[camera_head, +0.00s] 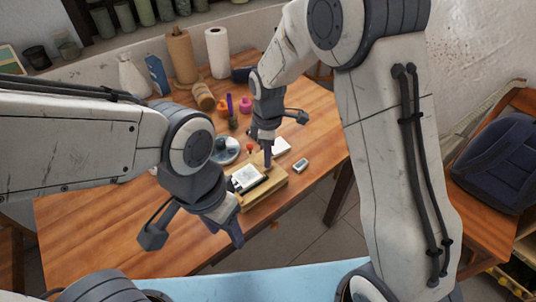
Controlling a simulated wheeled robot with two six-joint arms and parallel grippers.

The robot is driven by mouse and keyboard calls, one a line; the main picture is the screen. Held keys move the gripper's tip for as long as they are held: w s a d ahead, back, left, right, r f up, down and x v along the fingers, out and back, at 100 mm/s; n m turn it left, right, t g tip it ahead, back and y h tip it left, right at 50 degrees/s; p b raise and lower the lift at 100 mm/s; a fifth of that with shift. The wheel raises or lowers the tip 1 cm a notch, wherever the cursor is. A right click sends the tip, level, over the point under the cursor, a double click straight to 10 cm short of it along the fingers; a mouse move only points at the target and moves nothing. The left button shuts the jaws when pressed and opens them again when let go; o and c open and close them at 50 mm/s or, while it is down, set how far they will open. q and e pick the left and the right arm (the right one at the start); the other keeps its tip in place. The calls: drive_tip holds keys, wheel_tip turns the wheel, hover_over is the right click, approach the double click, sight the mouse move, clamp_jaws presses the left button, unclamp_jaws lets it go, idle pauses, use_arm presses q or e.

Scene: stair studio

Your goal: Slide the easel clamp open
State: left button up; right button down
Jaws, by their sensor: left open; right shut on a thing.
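A small wooden table easel (265,190) lies low on the wooden table, with a white sheet bearing a grey drawing (246,178) on it. My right gripper (268,160) reaches down to the easel's back edge, fingers pointing down. It is shut on a small part there, which I take to be the easel clamp; the fingers mostly hide it. How far the clamp stands open cannot be seen. My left gripper (232,236) is open and empty, in front and left of the easel, apart from it.
The wooden table (90,225) is clear at front left. A plate (224,151) with dark items, a small grey-white object (301,165), coloured bottles (245,105) and paper rolls (217,53) stand around the easel.

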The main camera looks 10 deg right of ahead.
idle(0.4)
drive_tip(key=shift+w+d+r+p, duration=0.1)
drive_tip(key=shift+w+d+p, duration=0.5)
drive_tip(key=shift+d, duration=0.15)
drive_tip(key=c, duration=0.8)
unclamp_jaws()
drive_tip(key=shift+d, duration=0.15)
drive_tip(key=shift+o, duration=0.2)
